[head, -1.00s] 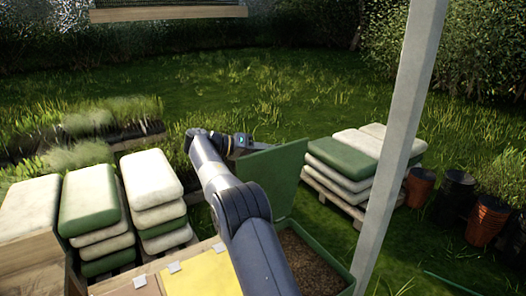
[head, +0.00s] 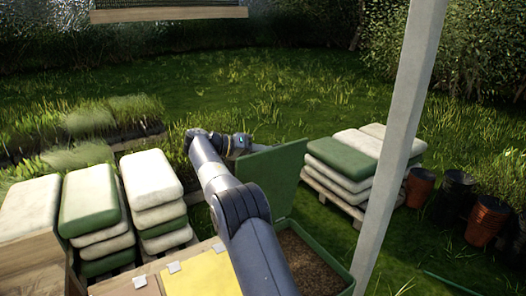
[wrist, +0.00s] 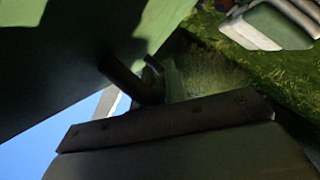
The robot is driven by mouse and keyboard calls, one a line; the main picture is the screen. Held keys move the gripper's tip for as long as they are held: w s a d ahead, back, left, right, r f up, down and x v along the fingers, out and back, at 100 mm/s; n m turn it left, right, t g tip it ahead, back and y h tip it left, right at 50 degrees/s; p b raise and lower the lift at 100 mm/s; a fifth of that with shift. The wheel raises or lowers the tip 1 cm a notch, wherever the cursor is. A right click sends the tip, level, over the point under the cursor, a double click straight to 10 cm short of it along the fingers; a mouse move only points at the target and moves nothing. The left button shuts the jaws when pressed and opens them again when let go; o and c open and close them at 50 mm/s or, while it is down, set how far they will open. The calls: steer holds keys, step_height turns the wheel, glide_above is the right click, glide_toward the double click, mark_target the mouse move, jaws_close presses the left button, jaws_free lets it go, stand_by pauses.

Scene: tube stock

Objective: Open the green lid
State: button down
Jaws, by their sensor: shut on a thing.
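The green lid (head: 274,172) stands raised, nearly upright, at the back of a green bin (head: 339,272) with brown grainy stuff inside. In the wrist view the lid (wrist: 60,65) fills the upper left, mostly in shadow. My gripper (wrist: 148,82) is shut at the lid's underside or edge, on what looks like a dark handle; the dim picture hides the exact contact. In the head view my arm crosses the front of the bin, and my gripper's tips are hidden behind the lid.
A pale post (head: 395,150) rises right of the bin. Stacked white and green sacks stand left (head: 150,185) and right (head: 345,165). A yellow panel (head: 203,277) lies left of my arm. Pots (head: 486,222) stand at far right. Grass behind is open.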

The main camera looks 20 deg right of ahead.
steer(key=shift+w+a+p, duration=0.15)
steer(key=shift+w+p, duration=0.65)
steer(key=shift+p, duration=0.15)
steer(key=shift+w+a+p, duration=0.15)
steer(key=shift+w+p, duration=0.6)
steer(key=shift+p, duration=0.15)
steer(key=c, duration=1.5)
jaws_free()
steer(key=shift+o, duration=0.2)
steer(key=shift+s+b, duration=0.15)
steer(key=shift+b, duration=0.2)
